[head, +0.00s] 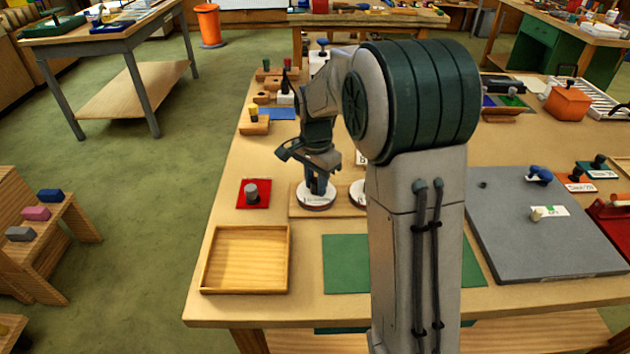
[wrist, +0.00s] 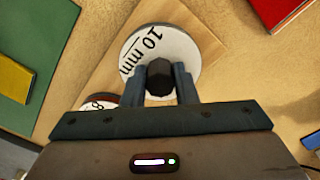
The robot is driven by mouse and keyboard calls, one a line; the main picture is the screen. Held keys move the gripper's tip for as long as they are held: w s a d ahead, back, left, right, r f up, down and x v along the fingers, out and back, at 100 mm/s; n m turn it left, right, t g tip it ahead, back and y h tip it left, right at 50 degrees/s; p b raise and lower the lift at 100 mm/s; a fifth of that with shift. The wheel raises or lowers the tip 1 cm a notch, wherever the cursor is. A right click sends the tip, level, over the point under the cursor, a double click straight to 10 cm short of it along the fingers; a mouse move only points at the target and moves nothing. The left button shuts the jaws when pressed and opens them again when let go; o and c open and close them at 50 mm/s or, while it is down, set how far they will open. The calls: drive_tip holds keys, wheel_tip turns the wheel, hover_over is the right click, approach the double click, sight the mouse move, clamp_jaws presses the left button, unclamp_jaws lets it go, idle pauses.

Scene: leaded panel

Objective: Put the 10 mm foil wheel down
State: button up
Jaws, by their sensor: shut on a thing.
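The 10 mm foil wheel (wrist: 140,42) is a round white-topped disc with "10 mm" printed on it and a dark knob (wrist: 159,78). My gripper (wrist: 160,84) is shut on the knob, with one finger on each side. In the head view the wheel (head: 316,201) is under my gripper (head: 318,185), at the left end of a wooden board (head: 300,212). In the wrist view the wheel overlaps the board; I cannot tell whether it rests on it. A second white disc (head: 357,193) sits to the right, partly hidden by my arm.
A red mat (head: 243,203) with a grey knobbed piece (head: 251,191) lies left of the board. An empty wooden tray (head: 245,288) and a green mat (head: 345,264) lie in front. A large grey slab (head: 530,245) fills the right side.

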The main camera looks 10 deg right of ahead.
sight(316, 181)
drive_tip(key=shift+f, duration=0.1)
drive_tip(key=o, duration=0.9)
wheel_tip(316, 181, up, 11)
drive_tip(key=s+f+n+t, duration=0.1)
drive_tip(key=s+n, duration=0.2)
drive_tip(key=s, duration=0.5)
drive_tip(key=s+f+n+t, duration=0.1)
drive_tip(key=s+n, duration=0.3)
drive_tip(key=s, duration=0.4)
drive_tip(key=s+d+f+n, duration=0.1)
drive_tip(key=s+n, duration=0.3)
drive_tip(key=s, duration=0.4)
drive_tip(key=shift+d+f+t, duration=0.1)
drive_tip(key=shift+f+t, duration=0.3)
drive_tip(key=shift+f, duration=0.25)
